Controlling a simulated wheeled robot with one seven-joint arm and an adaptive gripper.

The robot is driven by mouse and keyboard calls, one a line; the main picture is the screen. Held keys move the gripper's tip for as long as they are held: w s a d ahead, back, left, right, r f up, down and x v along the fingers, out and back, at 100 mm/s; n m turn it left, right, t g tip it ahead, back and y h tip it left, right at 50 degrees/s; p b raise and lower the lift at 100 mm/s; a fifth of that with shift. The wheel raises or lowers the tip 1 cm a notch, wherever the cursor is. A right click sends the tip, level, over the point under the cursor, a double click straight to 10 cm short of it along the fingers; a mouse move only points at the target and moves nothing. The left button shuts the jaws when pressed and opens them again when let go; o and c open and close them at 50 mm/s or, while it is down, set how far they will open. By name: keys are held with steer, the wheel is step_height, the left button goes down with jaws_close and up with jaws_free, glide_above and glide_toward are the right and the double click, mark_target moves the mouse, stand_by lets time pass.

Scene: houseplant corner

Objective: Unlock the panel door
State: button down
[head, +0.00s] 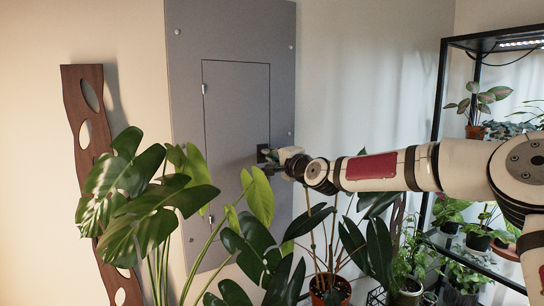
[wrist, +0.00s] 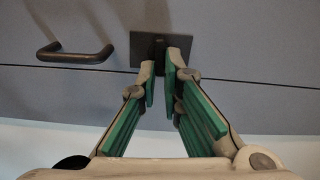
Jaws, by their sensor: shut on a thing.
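The grey panel door (head: 235,105) is set in a larger grey panel on the wall. It looks closed, with an unbroken seam. In the wrist view the door face (wrist: 235,35) shows a dark square lock plate (wrist: 138,42) near its edge. My gripper (wrist: 166,60) is at this plate, its green-padded fingertips close together around a small dark lock piece (wrist: 159,46). Whether it is a key or a turning knob I cannot tell. In the head view my gripper (head: 266,163) reaches the door's right edge from the right and partly hides the lock.
A dark bar handle (wrist: 75,55) sits left of the plate in the wrist view. A large leafy plant (head: 150,195) and a potted plant (head: 330,286) stand in front of the panel's lower part. A black plant shelf (head: 440,90) stands at the right.

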steer(key=shift+f+m, duration=0.1)
steer(key=shift+m, duration=0.5)
steer(key=c, duration=1.7)
jaws_free()
steer(key=v, duration=1.2)
